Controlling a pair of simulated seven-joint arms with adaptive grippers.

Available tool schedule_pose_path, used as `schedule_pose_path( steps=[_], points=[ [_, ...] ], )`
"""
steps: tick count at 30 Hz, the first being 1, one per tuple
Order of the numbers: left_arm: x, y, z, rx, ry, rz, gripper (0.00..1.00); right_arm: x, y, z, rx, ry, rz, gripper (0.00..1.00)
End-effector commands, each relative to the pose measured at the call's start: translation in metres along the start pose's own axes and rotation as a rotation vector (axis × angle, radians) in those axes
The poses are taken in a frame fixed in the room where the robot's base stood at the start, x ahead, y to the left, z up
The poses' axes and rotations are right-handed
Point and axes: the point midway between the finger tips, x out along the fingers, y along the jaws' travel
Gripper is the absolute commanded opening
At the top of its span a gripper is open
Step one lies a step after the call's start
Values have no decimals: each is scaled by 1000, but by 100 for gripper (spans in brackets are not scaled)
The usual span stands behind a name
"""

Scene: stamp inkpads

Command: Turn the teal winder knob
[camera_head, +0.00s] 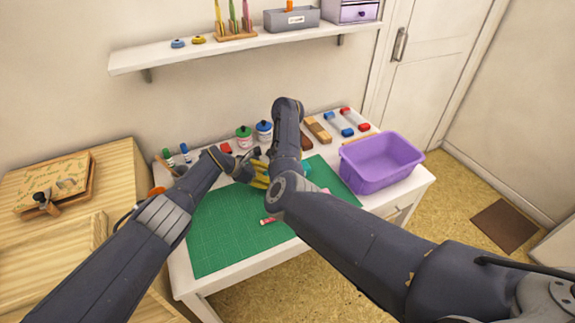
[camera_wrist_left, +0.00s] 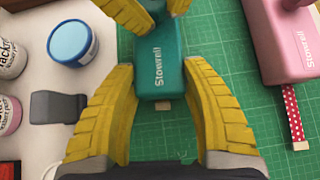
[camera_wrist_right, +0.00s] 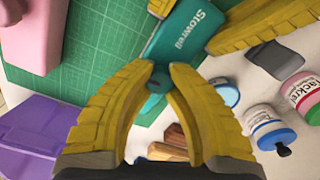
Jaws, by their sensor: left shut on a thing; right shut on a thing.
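The teal winder (camera_wrist_left: 158,65), a box lettered "Stowrell", lies on the green cutting mat (camera_head: 220,235). In the left wrist view, my left gripper (camera_wrist_left: 160,74) is shut on its body, one yellow finger on each side. A short beige tab (camera_wrist_left: 164,105) sticks out of its near end. In the right wrist view, the small teal knob (camera_wrist_right: 158,80) shows at the winder's end. My right gripper (camera_wrist_right: 158,70) is shut on this knob. In the head view, my arms mostly hide the winder.
A pink winder (camera_wrist_left: 278,45) with a red dotted ribbon (camera_wrist_left: 293,115) stands nearby on the mat. A purple bin (camera_head: 385,170) is at the table's right. Jars, including a blue-lidded one (camera_wrist_left: 73,43), and a dark grey object (camera_wrist_left: 57,106) line the back. The mat's front left is clear.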

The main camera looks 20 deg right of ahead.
Motion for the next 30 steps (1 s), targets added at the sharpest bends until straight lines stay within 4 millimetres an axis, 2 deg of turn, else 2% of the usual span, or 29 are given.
schedule_pose_path(
  steps=[11,12,20,21,30],
  points=[
    [0,0,-1,-1,1,0,22,0,0,0,2,-1,-1,0],
    [0,0,-1,-1,1,0,22,0,0,0,2,-1,-1,18],
    [0,0,-1,-1,1,0,22,0,0,0,2,0,0,48],
    [0,0,-1,-1,1,0,22,0,0,0,2,0,0,50],
    [0,0,-1,-1,1,0,22,-3,-1,0,2,0,-2,50]
  ],
)
